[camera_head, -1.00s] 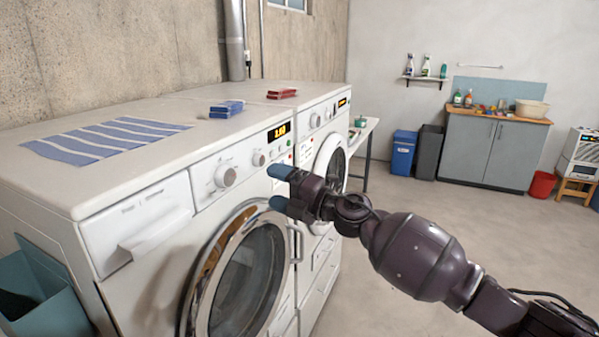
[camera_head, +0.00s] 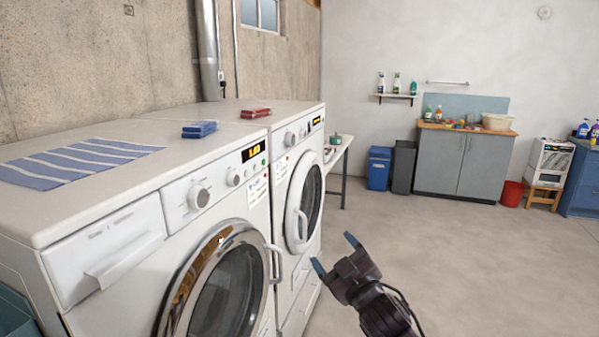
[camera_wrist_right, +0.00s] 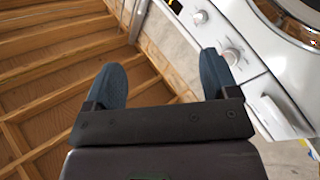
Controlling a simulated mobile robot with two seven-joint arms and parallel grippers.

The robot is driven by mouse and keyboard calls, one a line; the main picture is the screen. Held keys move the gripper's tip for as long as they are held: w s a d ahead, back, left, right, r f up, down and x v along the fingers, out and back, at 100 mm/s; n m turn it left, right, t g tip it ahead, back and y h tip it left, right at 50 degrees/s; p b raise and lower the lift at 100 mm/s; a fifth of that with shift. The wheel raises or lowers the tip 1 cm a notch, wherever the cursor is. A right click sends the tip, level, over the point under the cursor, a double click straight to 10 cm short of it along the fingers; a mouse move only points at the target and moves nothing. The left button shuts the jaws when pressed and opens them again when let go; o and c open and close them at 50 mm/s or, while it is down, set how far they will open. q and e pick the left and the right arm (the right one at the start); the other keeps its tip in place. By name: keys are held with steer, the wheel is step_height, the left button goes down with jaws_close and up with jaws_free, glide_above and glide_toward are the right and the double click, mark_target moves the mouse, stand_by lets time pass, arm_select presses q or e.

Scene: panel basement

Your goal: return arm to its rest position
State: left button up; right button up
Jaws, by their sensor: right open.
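My right gripper (camera_head: 334,254) is open and empty. In the head view it is low, right of the front washer, over the bare floor, with its blue-tipped fingers apart. In the right wrist view the two blue fingertips (camera_wrist_right: 162,80) are spread with nothing between them. The near washer (camera_head: 112,240) has its round glass door closed, and its panel display is lit. My left gripper does not show.
A second machine (camera_head: 298,160) stands beyond the near washer. A striped cloth (camera_head: 75,160), a blue pack (camera_head: 199,130) and a red pack (camera_head: 256,113) lie on top. A grey cabinet (camera_head: 465,165), blue bin (camera_head: 379,170) and red bucket (camera_head: 512,193) stand at the back. The floor (camera_head: 480,260) is clear.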

steer(key=s+d+f+m+g+h, duration=0.2)
steer(key=s+d+f, duration=0.4)
steer(key=s+f, duration=0.4)
steer(key=s+d+f+m+g+h, duration=0.2)
steer(key=s+d+f+m+h, duration=0.2)
steer(key=s+d+f, duration=0.3)
steer(key=s+d+f+m+g+h+b, duration=0.1)
steer(key=s+d+f+m, duration=0.4)
steer(key=s+f, duration=0.9)
steer(key=shift+d+f+g+h, duration=0.5)
steer(key=shift+d+g+h, duration=0.3)
steer(key=shift+d+h, duration=0.3)
